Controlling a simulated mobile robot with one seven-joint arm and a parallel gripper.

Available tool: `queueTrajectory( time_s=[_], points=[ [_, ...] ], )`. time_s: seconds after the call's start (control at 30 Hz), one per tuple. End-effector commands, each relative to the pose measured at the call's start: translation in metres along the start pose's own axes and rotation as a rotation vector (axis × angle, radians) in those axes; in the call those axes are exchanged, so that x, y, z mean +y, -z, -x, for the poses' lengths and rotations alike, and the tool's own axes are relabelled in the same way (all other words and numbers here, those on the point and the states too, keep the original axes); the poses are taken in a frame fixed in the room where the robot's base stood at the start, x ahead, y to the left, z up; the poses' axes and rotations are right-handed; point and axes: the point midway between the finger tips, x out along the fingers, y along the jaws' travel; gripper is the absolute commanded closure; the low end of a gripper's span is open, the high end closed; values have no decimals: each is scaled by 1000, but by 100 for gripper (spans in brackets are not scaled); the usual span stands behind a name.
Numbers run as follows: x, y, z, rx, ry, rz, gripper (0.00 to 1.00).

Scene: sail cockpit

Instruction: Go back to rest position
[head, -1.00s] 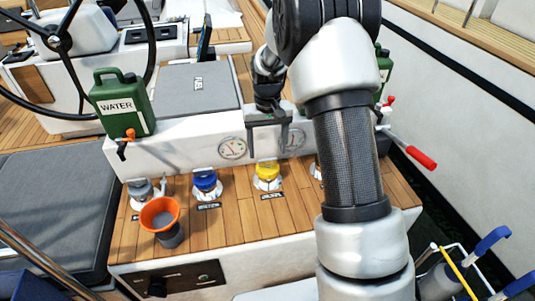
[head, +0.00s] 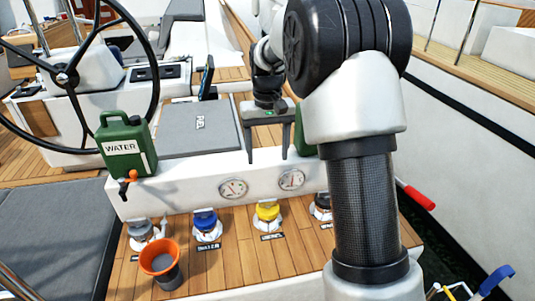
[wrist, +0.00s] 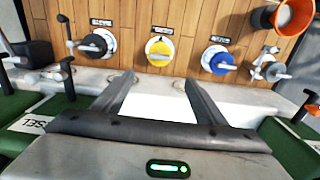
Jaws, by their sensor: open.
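My gripper (head: 268,157) is open and empty. In the head view it points down in front of the white cockpit box, above the gauges and beside the grey lid. In the wrist view its two fingers (wrist: 160,88) stand apart with nothing between them, over the white ledge. My arm covers the right middle of the head view and partly hides a green can (head: 303,140) and the black deck cap (head: 321,206).
A green water can (head: 127,147) stands at the left on the white box. An orange funnel (head: 160,258) sits near the blue cap (head: 207,222) and yellow cap (head: 267,212) on the teak. A red-handled lever (head: 415,195) sticks out at the right. A steering wheel (head: 66,75) is at the back left.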

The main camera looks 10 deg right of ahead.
Motion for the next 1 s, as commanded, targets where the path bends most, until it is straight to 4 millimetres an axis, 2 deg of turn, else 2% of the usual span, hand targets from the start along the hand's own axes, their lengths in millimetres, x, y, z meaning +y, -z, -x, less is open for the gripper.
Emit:
queueTrajectory(
  time_s=[0.13,0.27,0.4,0.6,0.8,1.0],
  points=[
    [0,-4,6,8,1,0,34],
    [1,-22,32,50,3,0,34],
    [1,-64,73,126,7,2,34],
    [2,-135,112,237,10,6,34],
    [3,-205,125,346,9,10,34],
    [4,-253,119,425,7,13,34]
  ],
)
